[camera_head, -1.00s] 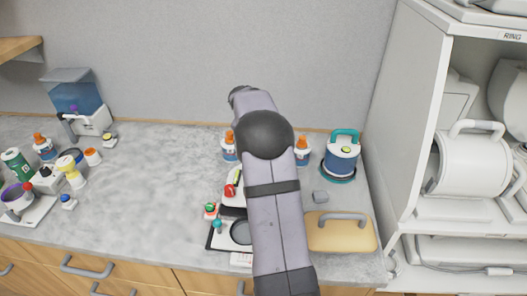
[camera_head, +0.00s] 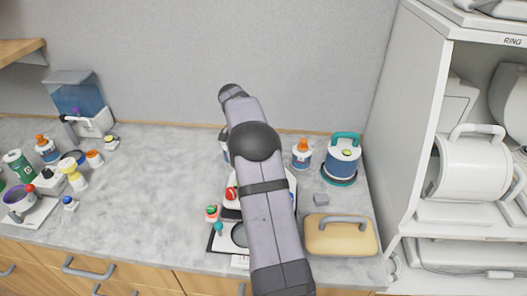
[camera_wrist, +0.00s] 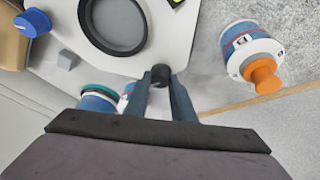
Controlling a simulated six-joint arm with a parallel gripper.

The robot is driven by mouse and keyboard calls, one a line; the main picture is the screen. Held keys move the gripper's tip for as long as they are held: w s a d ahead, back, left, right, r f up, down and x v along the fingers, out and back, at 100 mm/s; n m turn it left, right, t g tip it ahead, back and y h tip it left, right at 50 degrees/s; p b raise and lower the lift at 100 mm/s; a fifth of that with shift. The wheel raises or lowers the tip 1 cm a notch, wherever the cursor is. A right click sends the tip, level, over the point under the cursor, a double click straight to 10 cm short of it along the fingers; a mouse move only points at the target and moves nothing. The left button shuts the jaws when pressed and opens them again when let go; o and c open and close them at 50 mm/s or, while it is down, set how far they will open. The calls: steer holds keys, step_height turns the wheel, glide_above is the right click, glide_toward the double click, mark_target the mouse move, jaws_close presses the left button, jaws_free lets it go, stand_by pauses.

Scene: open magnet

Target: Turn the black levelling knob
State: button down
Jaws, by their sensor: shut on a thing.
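The black levelling knob (camera_wrist: 160,72) is a small dark cylinder at the edge of a white instrument base (camera_wrist: 125,62) in the wrist view. My gripper (camera_wrist: 161,80) has a finger on each side of the knob and is shut on it. The base carries a large dark ring (camera_wrist: 145,40). In the head view my arm covers the knob, my fingertips and much of the instrument.
A bottle with an orange cap (camera_wrist: 262,75) stands close to the gripper on the right. A grey cube (camera_head: 321,199), a tan case (camera_head: 340,238) and a blue container with a teal handle (camera_head: 342,160) lie right of my arm. The counter left of centre is clear.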

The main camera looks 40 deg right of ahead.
steer(key=c, duration=1.5)
jaws_free()
steer(key=shift+r, duration=0.1)
steer(key=shift+b+v, duration=0.85)
steer(key=shift+v, duration=2.75)
